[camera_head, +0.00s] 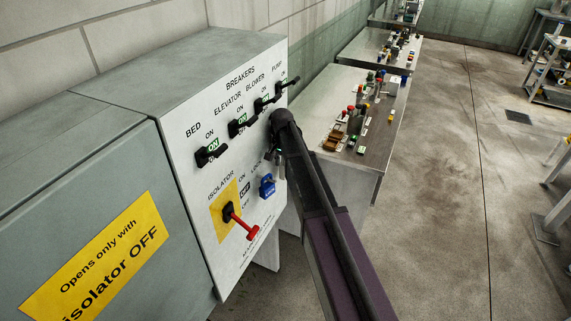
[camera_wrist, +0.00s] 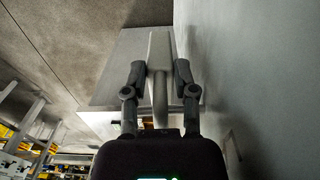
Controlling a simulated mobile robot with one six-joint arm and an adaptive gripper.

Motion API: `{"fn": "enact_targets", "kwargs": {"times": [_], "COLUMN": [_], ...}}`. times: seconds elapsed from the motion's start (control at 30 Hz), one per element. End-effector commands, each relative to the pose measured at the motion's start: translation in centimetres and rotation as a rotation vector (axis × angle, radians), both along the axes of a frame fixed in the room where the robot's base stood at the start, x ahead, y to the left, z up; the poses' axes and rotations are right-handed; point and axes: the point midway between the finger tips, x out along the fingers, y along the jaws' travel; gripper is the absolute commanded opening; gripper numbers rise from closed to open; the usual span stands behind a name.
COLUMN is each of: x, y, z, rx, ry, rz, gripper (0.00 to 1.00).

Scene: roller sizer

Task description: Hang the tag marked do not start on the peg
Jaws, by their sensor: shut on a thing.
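My gripper (camera_wrist: 158,78) is shut on a long, narrow, pale grey thing (camera_wrist: 159,52) in the wrist view. Its face and any writing do not show, so I cannot tell whether it is the tag. In the head view my gripper (camera_head: 279,160) is close to the right edge of the white breaker panel (camera_head: 180,150), beside a blue padlock (camera_head: 267,187). My arm and wrist cover part of the panel's right side. No tag with readable "do not start" words and no clear peg show in either view.
The panel carries several black breaker handles and a red isolator handle (camera_head: 240,222). A grey cabinet with a yellow sign (camera_head: 100,260) adjoins it at left. Benches with small coloured parts (camera_head: 375,108) stand behind my arm. The floor (camera_head: 450,180) at right is open.

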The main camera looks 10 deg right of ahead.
Motion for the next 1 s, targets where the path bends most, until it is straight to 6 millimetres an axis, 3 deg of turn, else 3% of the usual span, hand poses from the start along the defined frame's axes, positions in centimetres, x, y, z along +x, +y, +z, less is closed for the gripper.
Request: {"fn": "enact_targets", "kwargs": {"times": [0.87,0.9,1.0], "x": [0.17,0.17,0.17], "y": [0.28,0.28,0.3], "z": [-0.38,-0.38,-0.38], "rx": [0.0,0.0,0.0], "ry": [0.0,0.0,0.0], "rz": [0.001,0.001,0.001], "gripper": [0.0,0.45,0.75]}}
